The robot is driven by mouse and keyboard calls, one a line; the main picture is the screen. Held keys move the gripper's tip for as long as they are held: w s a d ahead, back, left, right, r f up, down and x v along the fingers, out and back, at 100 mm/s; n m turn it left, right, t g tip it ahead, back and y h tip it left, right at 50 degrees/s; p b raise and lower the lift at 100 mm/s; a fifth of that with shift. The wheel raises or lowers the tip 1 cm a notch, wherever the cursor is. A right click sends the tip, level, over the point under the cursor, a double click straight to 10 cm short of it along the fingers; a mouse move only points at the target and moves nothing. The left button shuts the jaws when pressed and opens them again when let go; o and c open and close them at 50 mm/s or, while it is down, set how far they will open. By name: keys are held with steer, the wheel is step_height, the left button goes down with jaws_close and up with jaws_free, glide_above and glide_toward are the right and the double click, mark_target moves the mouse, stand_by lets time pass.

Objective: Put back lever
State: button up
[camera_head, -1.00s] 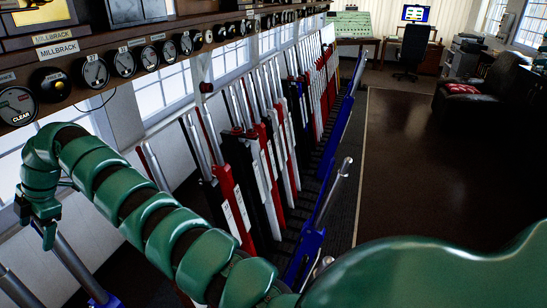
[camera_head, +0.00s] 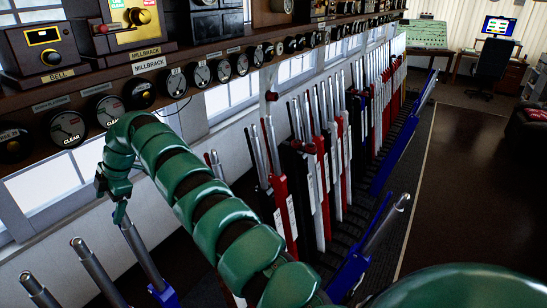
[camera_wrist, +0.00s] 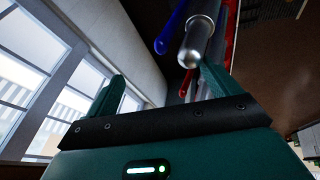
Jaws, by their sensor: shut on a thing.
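My gripper (camera_head: 116,207) is at the top of a lever with a silver handle (camera_head: 142,256) and blue lower part (camera_head: 165,298), at the lower left of the head view. It is shut on this handle. The held lever leans about parallel to its silver-topped neighbours in the picture. In the wrist view, a silver rod end (camera_wrist: 195,45) lies beside the right finger of my gripper (camera_wrist: 162,80), with a blue rod (camera_wrist: 172,28) behind it. Another blue lever (camera_head: 355,265) with a silver handle leans out of the row to the right.
Close neighbouring levers (camera_head: 92,262) stand left of the held one. Red, black and white levers (camera_head: 320,165) fill the row beyond. An instrument shelf (camera_head: 75,82) runs above, along the windows. The brown floor (camera_head: 470,190) at right is open.

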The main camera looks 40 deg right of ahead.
steer(key=r+p, duration=0.2)
steer(key=p, duration=0.1)
steer(key=w+d+r+p, duration=0.1)
steer(key=shift+r, duration=0.2)
steer(key=shift+w+d+f+p, duration=0.15)
steer(key=shift+d+p, duration=0.1)
steer(key=shift+p, duration=0.2)
steer(key=shift+s+a+f, duration=0.15)
steer(key=shift+s+a, duration=0.05)
steer(key=shift+a, duration=0.25)
steer(key=shift+d+r+b, duration=0.2)
steer(key=shift+r+b, duration=0.05)
steer(key=shift+b, duration=0.6)
steer(key=v, duration=1.7)
steer(key=shift+b, duration=0.35)
